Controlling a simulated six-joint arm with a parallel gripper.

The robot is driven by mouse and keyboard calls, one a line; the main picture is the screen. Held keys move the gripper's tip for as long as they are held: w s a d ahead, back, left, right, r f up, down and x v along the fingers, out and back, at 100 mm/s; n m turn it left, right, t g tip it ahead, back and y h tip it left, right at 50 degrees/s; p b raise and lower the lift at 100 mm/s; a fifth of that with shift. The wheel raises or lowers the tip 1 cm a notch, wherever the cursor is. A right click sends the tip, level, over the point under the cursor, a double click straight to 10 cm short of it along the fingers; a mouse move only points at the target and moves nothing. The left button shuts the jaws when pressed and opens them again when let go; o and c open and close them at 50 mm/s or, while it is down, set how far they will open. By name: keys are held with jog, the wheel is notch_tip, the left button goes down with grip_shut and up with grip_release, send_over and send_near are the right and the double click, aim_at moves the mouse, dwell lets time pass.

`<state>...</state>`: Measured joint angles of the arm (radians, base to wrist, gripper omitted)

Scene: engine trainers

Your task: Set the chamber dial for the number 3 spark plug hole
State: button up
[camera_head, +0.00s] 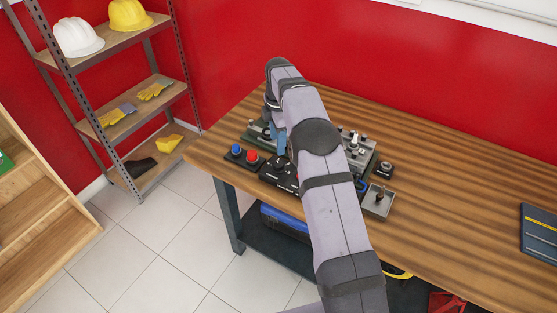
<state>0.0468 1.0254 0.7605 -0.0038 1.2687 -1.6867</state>
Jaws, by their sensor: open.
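The engine trainer (359,154) stands on the wooden bench, and my arm hides its middle. A black control panel (271,176) with dark knobs and small white markings sits at its front. The markings are too small to read, so I cannot tell which knob is the chamber dial or where it points. A small round black knob on a base (385,169) stands to the right. The spark plug holes cannot be made out. My gripper (281,146) points down just behind the black panel, close above its knobs. It is open, and I cannot tell whether it touches anything.
A box with blue and red buttons (244,156) sits left of the panel. A grey metal box with a small lever (378,202) sits at the right front. A dark blue book (540,233) lies far right. The bench (450,200) between is clear. A shelf (128,122) stands left.

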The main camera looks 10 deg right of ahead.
aim_at(279, 164)
jog(key=shift+s+a+g, duration=0.1)
jog(key=shift+s+g, duration=0.4)
jog(key=shift+s, duration=0.65)
jog(key=shift+f+p, duration=1.3)
jog(key=shift+f, duration=2.45)
jog(key=c, duration=1.1)
